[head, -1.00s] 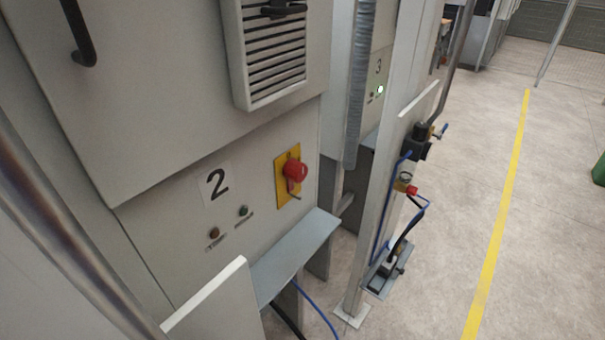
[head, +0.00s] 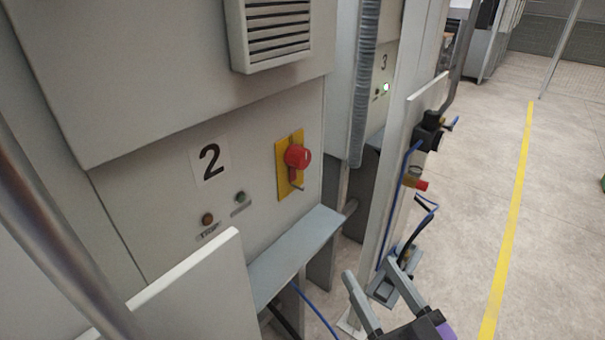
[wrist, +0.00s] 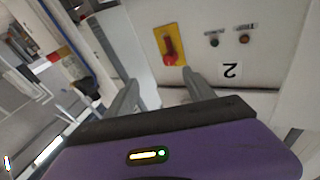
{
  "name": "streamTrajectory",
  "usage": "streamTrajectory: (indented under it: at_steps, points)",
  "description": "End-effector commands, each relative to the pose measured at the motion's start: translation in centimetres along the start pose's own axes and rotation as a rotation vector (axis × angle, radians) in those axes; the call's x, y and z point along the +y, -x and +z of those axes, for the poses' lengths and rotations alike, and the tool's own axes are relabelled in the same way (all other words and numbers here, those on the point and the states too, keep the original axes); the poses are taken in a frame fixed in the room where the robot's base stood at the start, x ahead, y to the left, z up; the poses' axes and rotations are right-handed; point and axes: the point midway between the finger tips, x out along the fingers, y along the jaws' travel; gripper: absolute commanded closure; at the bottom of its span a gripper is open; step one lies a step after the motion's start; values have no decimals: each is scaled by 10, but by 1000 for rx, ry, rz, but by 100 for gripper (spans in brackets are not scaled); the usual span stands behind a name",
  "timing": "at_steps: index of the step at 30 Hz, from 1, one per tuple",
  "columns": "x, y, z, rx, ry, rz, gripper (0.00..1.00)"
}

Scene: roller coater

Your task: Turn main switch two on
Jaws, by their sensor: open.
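The main switch (head: 297,157) is a red rotary knob on a yellow plate (head: 283,180), on the grey cabinet front right of the label "2" (head: 210,160). In the wrist view the red switch (wrist: 169,47) appears upside down, just beyond and above the fingertips. My gripper (head: 371,270) is at the bottom right of the head view, below and right of the switch. Its fingers, also seen in the wrist view (wrist: 159,80), are apart with nothing between them. It does not touch the switch.
Two unlit lamps (head: 208,219) sit under the label. A grey ledge (head: 295,255) juts out below the switch. A white post (head: 395,190) with a valve (head: 430,130) and blue hoses stands to the right. Open floor (head: 480,180) lies beyond it.

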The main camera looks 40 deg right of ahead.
Motion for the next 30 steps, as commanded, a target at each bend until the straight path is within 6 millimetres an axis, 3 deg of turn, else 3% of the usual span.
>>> streamTrajectory:
  at_steps: [1,8,18,24,30]
  points:
    - [9,-17,4,32,-14,18,37]
    - [43,-85,-6,101,-96,56,37]
    - [78,-170,-46,143,-197,-3,37]
    - [80,-204,-80,121,-220,-113,37]
    - [59,-218,-102,32,-203,-276,37]
